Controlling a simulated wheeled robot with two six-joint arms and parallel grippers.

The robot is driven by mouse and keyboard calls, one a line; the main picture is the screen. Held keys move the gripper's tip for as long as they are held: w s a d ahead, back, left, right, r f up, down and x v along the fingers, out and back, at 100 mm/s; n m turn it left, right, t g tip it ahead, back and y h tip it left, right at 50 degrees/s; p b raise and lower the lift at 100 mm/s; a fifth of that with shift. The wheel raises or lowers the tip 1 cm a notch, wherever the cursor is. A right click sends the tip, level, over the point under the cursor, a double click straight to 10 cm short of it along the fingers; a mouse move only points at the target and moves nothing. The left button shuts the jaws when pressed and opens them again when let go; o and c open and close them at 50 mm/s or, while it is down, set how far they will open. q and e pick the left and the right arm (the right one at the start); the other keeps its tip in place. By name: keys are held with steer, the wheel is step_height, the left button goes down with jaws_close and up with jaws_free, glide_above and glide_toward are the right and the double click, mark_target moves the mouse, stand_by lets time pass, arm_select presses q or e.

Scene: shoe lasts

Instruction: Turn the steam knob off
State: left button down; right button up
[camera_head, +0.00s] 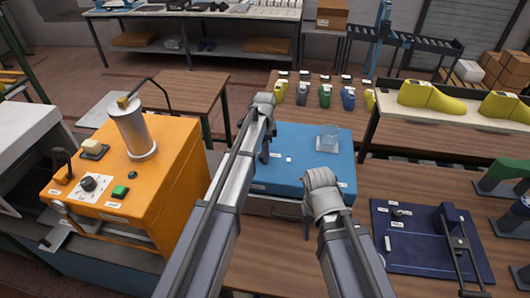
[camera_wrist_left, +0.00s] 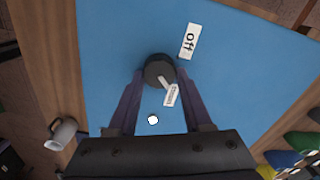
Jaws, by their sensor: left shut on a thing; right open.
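The steam knob (camera_wrist_left: 159,69) is a round black knob with a white pointer mark, on top of the blue box (camera_head: 335,173). In the left wrist view it sits between the fingertips of my left gripper (camera_wrist_left: 158,76), which is shut on it. The pointer is directed toward a small label (camera_wrist_left: 171,95), whose text I cannot read, and not toward the "off" label (camera_wrist_left: 189,41). In the head view my left gripper (camera_head: 266,150) hides the knob. My right gripper (camera_head: 308,222) is open, in front of the blue box.
An orange machine (camera_head: 165,190) with its own dial (camera_head: 89,184) and green button stands at left. A clear block (camera_head: 328,142) lies on the blue box. A dark blue panel with a lever (camera_head: 420,235) is at right. Yellow shoe lasts (camera_head: 430,97) stand behind it.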

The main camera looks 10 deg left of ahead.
arm_select(q)
steer(key=shift+n, duration=0.3)
steer(key=n, duration=0.4)
steer(key=shift+w+a, duration=0.1)
steer(key=n, duration=0.4)
steer(key=shift+n, duration=0.3)
steer(key=n, duration=0.4)
steer(key=shift+w+a, duration=0.1)
steer(key=shift+a, duration=0.05)
steer(key=shift+a+n, duration=0.1)
steer(key=shift+n, duration=2.1)
steer(key=shift+c, duration=1.6)
jaws_free()
